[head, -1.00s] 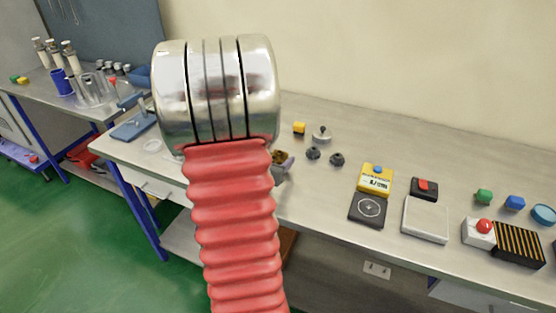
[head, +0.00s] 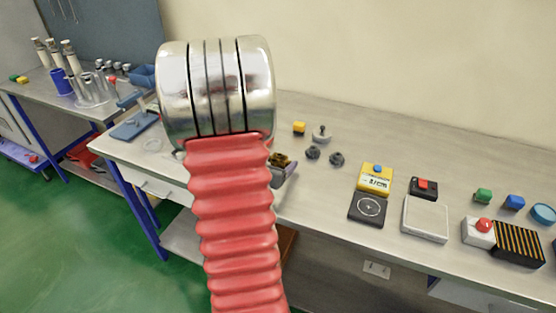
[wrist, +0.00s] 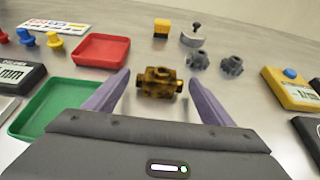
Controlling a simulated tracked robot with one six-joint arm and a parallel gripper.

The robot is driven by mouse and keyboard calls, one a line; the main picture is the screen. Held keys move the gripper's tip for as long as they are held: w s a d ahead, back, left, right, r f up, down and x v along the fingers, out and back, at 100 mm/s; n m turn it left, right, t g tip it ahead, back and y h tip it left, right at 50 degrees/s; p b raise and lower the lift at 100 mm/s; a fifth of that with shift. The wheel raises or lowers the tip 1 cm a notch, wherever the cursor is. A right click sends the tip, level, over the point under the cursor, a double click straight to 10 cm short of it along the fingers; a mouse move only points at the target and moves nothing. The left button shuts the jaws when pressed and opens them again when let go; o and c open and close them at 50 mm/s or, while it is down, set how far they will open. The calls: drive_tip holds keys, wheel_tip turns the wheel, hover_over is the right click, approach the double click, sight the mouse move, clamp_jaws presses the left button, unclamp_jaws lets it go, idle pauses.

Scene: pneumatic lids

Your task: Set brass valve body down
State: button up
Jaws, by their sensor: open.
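The brass valve body (wrist: 158,83) sits on the steel bench between the two fingers of my gripper (wrist: 157,92) in the wrist view. The fingers are open, with a gap on each side of the brass part. In the head view the brass valve body (head: 281,160) shows just right of my silver and red arm, which hides part of it and most of my gripper (head: 285,173).
A red tray (wrist: 102,50) and a green tray (wrist: 50,109) lie to the left in the wrist view. Two dark knobbed parts (wrist: 198,60) stand behind to the right. A yellow meter (wrist: 291,88) is at the right. Bare bench lies around the brass part.

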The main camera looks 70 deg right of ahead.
drive_tip(key=shift+r, duration=0.15)
drive_tip(key=v, duration=0.7)
drive_tip(key=shift+a, duration=0.15)
drive_tip(key=shift+w+a, duration=0.1)
idle(0.6)
drive_tip(key=shift+r, duration=0.15)
